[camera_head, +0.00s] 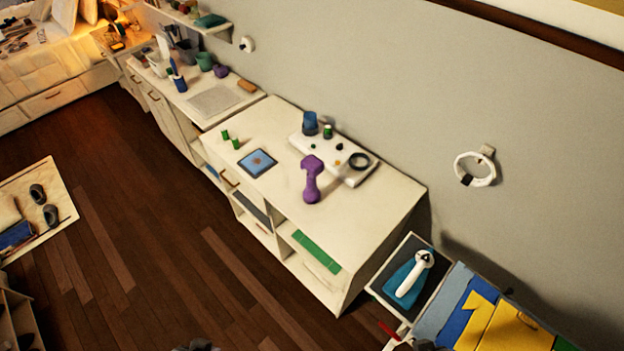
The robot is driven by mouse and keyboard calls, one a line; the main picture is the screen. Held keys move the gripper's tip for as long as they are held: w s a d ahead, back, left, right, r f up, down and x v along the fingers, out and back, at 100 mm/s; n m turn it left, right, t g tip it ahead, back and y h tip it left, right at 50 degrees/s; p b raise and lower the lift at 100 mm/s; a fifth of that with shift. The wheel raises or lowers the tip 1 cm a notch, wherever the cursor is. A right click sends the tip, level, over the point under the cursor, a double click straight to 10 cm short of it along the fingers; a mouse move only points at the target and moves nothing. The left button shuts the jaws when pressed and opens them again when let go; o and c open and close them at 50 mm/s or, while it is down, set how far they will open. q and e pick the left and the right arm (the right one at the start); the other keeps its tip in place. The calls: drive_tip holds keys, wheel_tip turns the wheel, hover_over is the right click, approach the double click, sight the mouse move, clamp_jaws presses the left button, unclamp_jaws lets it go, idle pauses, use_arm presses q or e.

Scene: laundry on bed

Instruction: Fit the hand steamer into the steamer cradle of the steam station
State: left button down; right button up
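A purple handled tool (312,180), which looks like the hand steamer, stands on the white cabinet top, in front of the steam station and apart from it. The steam station (336,150) is a long white base at the back of the top. It carries a blue tank (310,123), a green cap (327,131), small knobs and a dark ring (359,160) at its right end, which looks like the cradle. Dark parts that seem to be my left gripper (197,346) and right gripper (420,346) barely show at the bottom edge, far from the steamer. Their fingers cannot be made out.
A tablet (257,162) and small green bottles (231,139) sit on the left of the cabinet top (375,200). A white iron-like item (415,272) lies on a dark stand at right. Folded cloths (485,320) lie beside it. The cabinet's front right is clear.

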use_arm(q)
drive_tip(key=c, duration=1.8)
unclamp_jaws()
drive_tip(key=shift+c, duration=0.2)
drive_tip(key=o, duration=1.8)
